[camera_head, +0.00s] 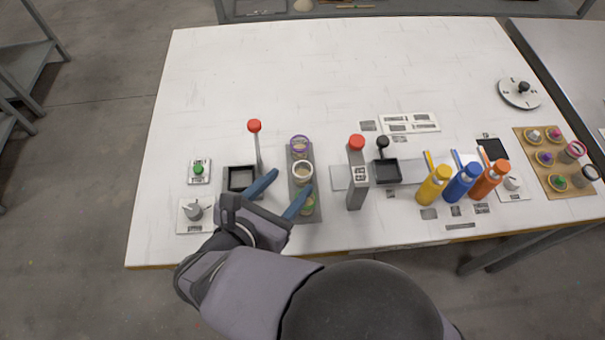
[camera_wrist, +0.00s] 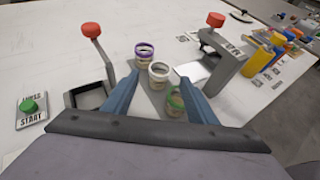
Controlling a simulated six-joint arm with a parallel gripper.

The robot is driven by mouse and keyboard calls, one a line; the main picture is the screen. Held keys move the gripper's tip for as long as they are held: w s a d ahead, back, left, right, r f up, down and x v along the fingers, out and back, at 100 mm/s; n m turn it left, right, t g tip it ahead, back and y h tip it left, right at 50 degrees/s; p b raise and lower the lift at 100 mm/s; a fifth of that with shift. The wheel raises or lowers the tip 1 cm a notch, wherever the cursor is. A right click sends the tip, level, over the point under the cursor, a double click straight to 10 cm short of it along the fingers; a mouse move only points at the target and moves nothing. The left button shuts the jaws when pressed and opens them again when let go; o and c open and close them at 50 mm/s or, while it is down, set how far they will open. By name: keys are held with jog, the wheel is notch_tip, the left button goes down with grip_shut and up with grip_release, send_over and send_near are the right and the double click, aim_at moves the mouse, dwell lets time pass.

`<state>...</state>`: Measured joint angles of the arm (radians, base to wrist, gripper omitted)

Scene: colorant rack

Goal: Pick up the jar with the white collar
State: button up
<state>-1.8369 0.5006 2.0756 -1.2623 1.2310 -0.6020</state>
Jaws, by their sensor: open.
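The jar with the white collar (camera_head: 303,173) stands upright in the middle of a grey rack (camera_head: 311,153), between a purple-collared jar (camera_head: 299,146) behind it and a green-collared jar (camera_head: 307,203) in front. My gripper (camera_head: 286,182) is open, its two blue fingers pointing toward the rack. In the wrist view the white-collared jar (camera_wrist: 159,73) shows beyond and between the fingertips (camera_wrist: 160,82), and I see no contact. The purple-collared jar (camera_wrist: 145,51) is farther off, and the green-collared jar (camera_wrist: 175,103) is nearer, beside the right finger, partly hidden.
A red-knobbed lever (camera_head: 254,127) with a black tray (camera_head: 241,178) stands left of the rack. A grey red-topped post (camera_head: 357,173) stands to its right. Yellow (camera_head: 434,185), blue (camera_head: 462,183) and orange (camera_head: 490,180) bottles are farther right. The table's back (camera_head: 330,70) is clear.

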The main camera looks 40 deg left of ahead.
aim_at(307, 165)
jog(key=shift+x, duration=2.5)
jog(key=c, duration=1.2)
